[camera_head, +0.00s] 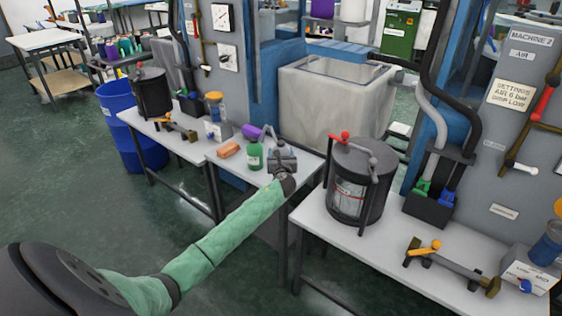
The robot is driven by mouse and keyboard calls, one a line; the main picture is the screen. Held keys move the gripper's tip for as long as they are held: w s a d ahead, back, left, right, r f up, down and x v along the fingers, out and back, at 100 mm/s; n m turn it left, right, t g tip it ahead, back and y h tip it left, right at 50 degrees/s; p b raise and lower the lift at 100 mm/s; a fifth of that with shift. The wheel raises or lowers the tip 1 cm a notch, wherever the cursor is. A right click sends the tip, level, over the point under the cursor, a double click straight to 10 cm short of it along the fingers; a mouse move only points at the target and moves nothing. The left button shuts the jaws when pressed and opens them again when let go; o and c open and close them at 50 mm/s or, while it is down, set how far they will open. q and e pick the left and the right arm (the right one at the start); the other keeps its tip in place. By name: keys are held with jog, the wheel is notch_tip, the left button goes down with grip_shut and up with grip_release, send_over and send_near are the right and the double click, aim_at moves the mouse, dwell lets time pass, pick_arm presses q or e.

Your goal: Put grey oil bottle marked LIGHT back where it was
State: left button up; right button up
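My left arm, in a green sleeve, reaches from the lower left to the small white table in the middle. Its dark grey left gripper (281,155) is over the right part of that table, just right of a green bottle (255,156). The gripper points away from me, so its fingers are small and I cannot tell whether they are open or shut. I cannot make out a grey bottle marked LIGHT for certain; one in or behind the gripper would be hard to tell from its grey body. My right gripper is not in view.
An orange block (229,150) and a purple object (252,131) lie near the green bottle. A black canister with a red knob (357,185) stands on the right table (385,248). A grey tank (330,105) stands behind. A blue barrel (120,110) is left.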

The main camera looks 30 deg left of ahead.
pick_arm(q)
notch_tip(320, 180, down, 3)
jog(key=shift+f, duration=0.4)
jog(key=shift+f, duration=0.1)
jog(key=o, duration=1.2)
jog(key=shift+s, duration=0.1)
